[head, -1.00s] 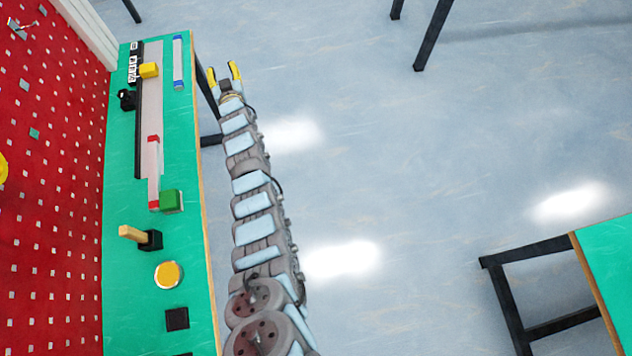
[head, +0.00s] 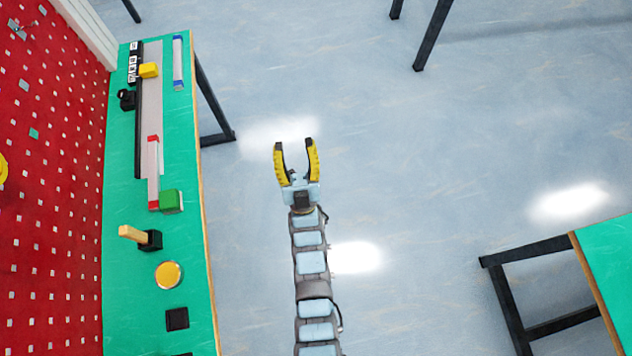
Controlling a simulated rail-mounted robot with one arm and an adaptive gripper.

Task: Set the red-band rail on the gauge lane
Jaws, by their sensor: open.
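The red-band rail (head: 153,172) is a pale bar with a red band at each end. It lies lengthwise at the near end of the grey lane strip (head: 152,107), its upper part overlapping the strip and its lower end past it, beside a green block (head: 170,201). I cannot tell whether it lies flat or is seated. The strip, likely the gauge lane, has a dark edge along its left side and a yellow block (head: 149,70) near its far end. My gripper (head: 296,143) is open and empty, over the floor to the right of the bench.
A blue-band rail (head: 178,62) lies on the green bench (head: 190,250) near its far right edge. A black block with a wooden peg (head: 133,233), a yellow round button (head: 168,275) and a black square (head: 177,319) stand nearer. A red pegboard (head: 50,200) borders the left. The floor is open.

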